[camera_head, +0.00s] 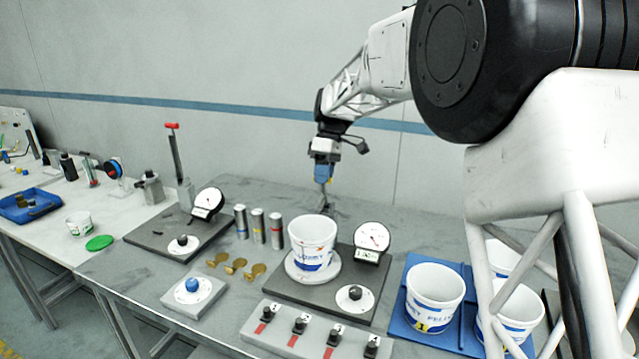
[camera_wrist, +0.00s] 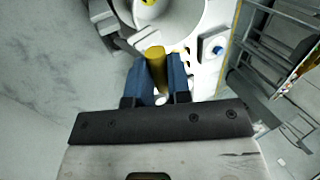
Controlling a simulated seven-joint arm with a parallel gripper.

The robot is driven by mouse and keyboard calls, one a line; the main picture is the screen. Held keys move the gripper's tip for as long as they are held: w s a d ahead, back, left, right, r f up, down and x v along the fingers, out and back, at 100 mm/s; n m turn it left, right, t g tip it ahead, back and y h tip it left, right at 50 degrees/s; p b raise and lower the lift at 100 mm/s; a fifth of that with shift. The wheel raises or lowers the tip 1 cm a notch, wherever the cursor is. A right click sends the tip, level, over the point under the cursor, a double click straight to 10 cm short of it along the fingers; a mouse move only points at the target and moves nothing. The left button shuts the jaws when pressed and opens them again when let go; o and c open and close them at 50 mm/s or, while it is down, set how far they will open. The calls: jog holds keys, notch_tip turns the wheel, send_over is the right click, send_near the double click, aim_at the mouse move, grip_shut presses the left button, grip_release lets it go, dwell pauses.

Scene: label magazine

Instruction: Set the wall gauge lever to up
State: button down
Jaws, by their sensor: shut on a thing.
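My gripper (camera_head: 323,198) hangs over the back of the grey bench, behind a white bucket (camera_head: 312,262) and near a dial gauge (camera_head: 372,236). In the wrist view its blue fingers (camera_wrist: 158,80) are shut on a short yellow cylinder (camera_wrist: 155,58). The cylinder's lower end is hidden between the fingers, and I cannot tell whether it is part of a lever. A second dial gauge (camera_head: 208,199) stands further left. A dark upright lever with a red top (camera_head: 172,126) stands behind it. No gauge or lever shows clearly on the wall.
Black knobs (camera_head: 184,241) sit on the two dark plates. A blue knob (camera_head: 192,285), several brass pieces (camera_head: 237,264), three metal cylinders (camera_head: 258,226) and a numbered switch strip (camera_head: 316,332) crowd the front. A blue tray (camera_head: 403,308) with buckets is at right. The bench's back strip is mostly clear.

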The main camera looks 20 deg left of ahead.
jog(key=shift+g, duration=0.8)
jog(key=w, duration=0.2)
jog(key=w+f, duration=0.1)
jog(key=w, duration=0.1)
jog(key=shift+r, duration=0.25)
jog(key=c, duration=1.1)
grip_release()
jog(key=shift+w, duration=0.1)
jog(key=shift+o, duration=0.2)
jog(key=shift+r, duration=0.2)
jog(key=v, duration=0.7)
jog(key=shift+r, duration=0.2)
